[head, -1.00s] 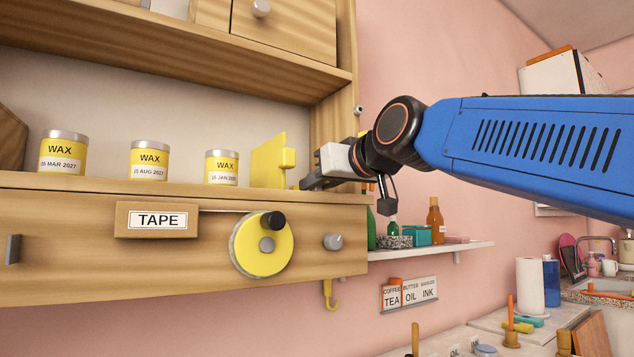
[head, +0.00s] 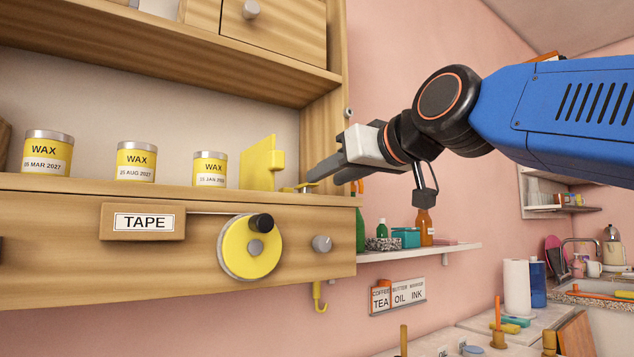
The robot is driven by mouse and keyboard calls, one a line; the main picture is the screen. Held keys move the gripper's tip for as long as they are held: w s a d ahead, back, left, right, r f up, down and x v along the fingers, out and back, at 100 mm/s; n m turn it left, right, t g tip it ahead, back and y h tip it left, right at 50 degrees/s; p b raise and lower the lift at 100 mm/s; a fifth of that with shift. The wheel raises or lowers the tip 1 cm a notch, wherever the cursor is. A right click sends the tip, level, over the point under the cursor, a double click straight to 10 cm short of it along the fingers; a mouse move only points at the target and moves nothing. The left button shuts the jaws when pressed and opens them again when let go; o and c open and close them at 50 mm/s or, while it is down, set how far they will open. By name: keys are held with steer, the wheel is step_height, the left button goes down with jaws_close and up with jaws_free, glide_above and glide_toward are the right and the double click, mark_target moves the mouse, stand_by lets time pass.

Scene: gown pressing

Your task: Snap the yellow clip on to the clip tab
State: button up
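A yellow upright plate (head: 257,164) with a small block on its right edge stands on the wooden shelf, right of the wax tins. I cannot tell whether it bears the clip tab. A small flat yellow piece (head: 299,187), possibly the clip, lies by the plate's foot at the shelf's right end. My gripper (head: 322,178) is just right of and slightly above this piece. Its dark fingers look apart, one nearer than the other, with nothing seen between them. A yellow hook (head: 320,298) hangs below the drawer.
Several wax tins (head: 136,161) stand left of the plate. A tape reel (head: 249,252) and knob (head: 322,244) stick out of the drawer front (head: 60,260). The wooden side panel (head: 322,130) rises behind my gripper. A lower shelf (head: 432,252) holds bottles.

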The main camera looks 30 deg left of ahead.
steer(key=v, duration=0.8)
steer(key=shift+d, duration=0.35)
steer(key=shift+s, duration=0.15)
